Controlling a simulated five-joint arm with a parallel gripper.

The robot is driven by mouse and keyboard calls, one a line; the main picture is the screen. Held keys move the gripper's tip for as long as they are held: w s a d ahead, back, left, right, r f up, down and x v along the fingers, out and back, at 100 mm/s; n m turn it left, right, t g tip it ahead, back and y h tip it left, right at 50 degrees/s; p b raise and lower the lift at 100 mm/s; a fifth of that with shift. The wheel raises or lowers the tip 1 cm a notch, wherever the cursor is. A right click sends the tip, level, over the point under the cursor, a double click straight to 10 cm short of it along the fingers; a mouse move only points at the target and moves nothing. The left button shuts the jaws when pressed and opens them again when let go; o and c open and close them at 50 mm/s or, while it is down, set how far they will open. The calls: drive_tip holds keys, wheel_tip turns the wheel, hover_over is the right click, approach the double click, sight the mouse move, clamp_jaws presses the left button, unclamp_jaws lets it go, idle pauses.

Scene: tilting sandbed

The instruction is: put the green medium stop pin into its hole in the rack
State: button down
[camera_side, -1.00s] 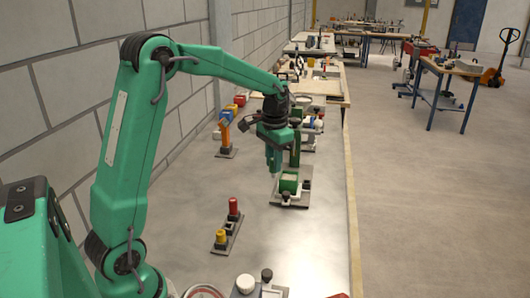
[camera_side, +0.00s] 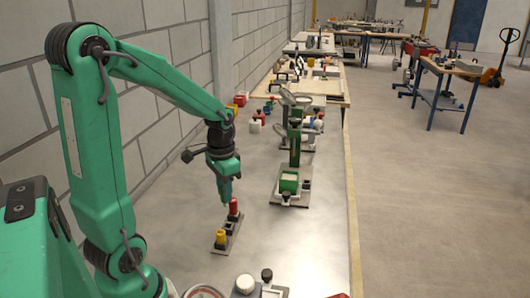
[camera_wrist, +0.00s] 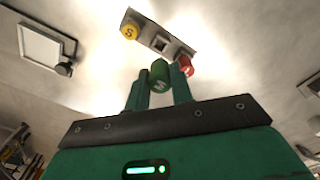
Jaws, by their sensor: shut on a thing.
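My gripper (camera_side: 226,200) is shut on the green medium stop pin (camera_wrist: 159,74). The pin shows between the two fingers in the wrist view, with a letter on its end; in the side view I cannot separate it from the green fingers. The rack (camera_side: 234,241) is a narrow grey strip, also seen in the wrist view (camera_wrist: 147,34). It carries a yellow pin (camera_side: 220,237) marked S at one end and a red pin (camera_side: 233,207) at the other. Its middle seat (camera_wrist: 161,44) is empty. The gripper hangs above the rack, close to the red pin.
A green fixture (camera_side: 289,182) on a grey base stands right of the rack. A white round knob (camera_side: 245,283) and a black knob (camera_side: 267,274) are at the front. Small red and white items lie farther back. The bench between rack and fixture is clear.

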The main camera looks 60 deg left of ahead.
sight(226, 206)
drive_tip(key=shift+f, duration=0.15)
idle(0.3)
drive_tip(key=shift+f, duration=2.75)
drive_tip(key=shift+f, duration=1.65)
drive_tip(key=c, duration=1.1)
unclamp_jaws()
drive_tip(key=shift+c, duration=0.2)
drive_tip(key=shift+r, duration=0.2)
drive_tip(key=shift+r, duration=3.75)
drive_tip(key=shift+d, duration=0.1)
